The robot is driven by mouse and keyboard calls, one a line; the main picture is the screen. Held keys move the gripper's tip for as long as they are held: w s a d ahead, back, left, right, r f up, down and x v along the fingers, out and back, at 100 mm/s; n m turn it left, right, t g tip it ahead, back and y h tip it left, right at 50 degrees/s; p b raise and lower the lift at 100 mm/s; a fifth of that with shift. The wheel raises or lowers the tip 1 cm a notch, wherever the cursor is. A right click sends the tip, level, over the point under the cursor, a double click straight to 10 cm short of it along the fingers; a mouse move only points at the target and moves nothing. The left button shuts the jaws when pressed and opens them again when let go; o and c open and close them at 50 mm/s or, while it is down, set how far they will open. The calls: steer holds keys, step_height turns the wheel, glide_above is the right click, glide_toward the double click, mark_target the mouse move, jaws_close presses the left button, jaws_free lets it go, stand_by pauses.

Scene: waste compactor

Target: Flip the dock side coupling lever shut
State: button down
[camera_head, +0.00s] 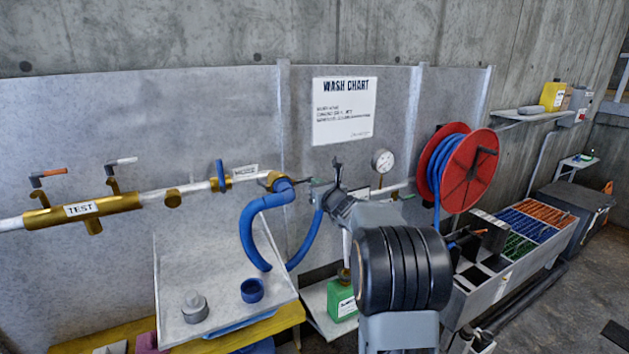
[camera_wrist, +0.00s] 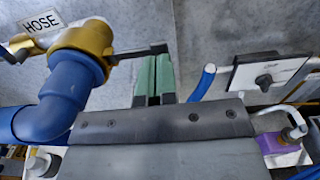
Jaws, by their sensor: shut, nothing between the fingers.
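The brass hose coupling (camera_head: 273,181) sits at the end of the white wall pipe, with a blue hose (camera_head: 250,225) curving down from it. It also shows at the upper left of the wrist view (camera_wrist: 85,38). A dark coupling lever (camera_wrist: 140,51) sticks out to the right from it, and a second dark lever end (camera_wrist: 8,54) shows on its left. I cannot tell which one is the dock side lever. My gripper (camera_wrist: 154,62) has green fingers, closed together and empty. Their tips are close to the right lever's end; contact is unclear. In the head view my arm hides part of this area.
A HOSE label (camera_wrist: 41,23) is above the coupling. A tilted grey board (camera_head: 205,265) with a blue cup (camera_head: 252,290) stands below. A pressure gauge (camera_head: 382,161) and a red hose reel (camera_head: 468,170) are to the right. A green container (camera_head: 341,300) stands low behind my arm.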

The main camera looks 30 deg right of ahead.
steer(key=shift+w, duration=0.85)
steer(key=shift+d+r+p, duration=0.1)
steer(key=shift+p, duration=0.4)
